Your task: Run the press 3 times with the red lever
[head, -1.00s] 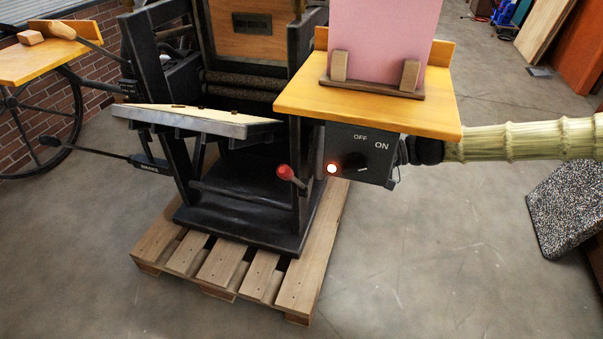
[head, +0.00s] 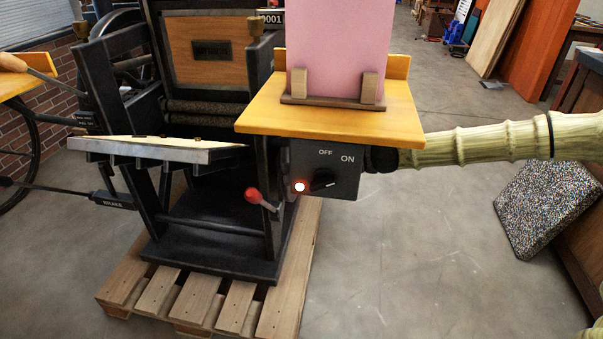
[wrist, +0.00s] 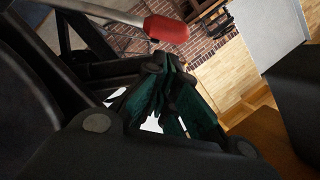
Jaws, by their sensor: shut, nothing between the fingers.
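The black hand press (head: 265,85) stands on a wooden pallet. Its red lever knob (head: 252,194) sits on a short grey rod at the press's front right, left of the switch box. In the wrist view the red knob (wrist: 166,29) and its rod lie just past my fingertips. My gripper (wrist: 160,70) is shut and empty, its dark green fingers brought together below the knob; contact cannot be told. In the head view the gripper is hidden near the switch box.
A BRAKE lever (head: 113,201) sticks out left. A speckled block (head: 550,205) is at right; the floor between is clear.

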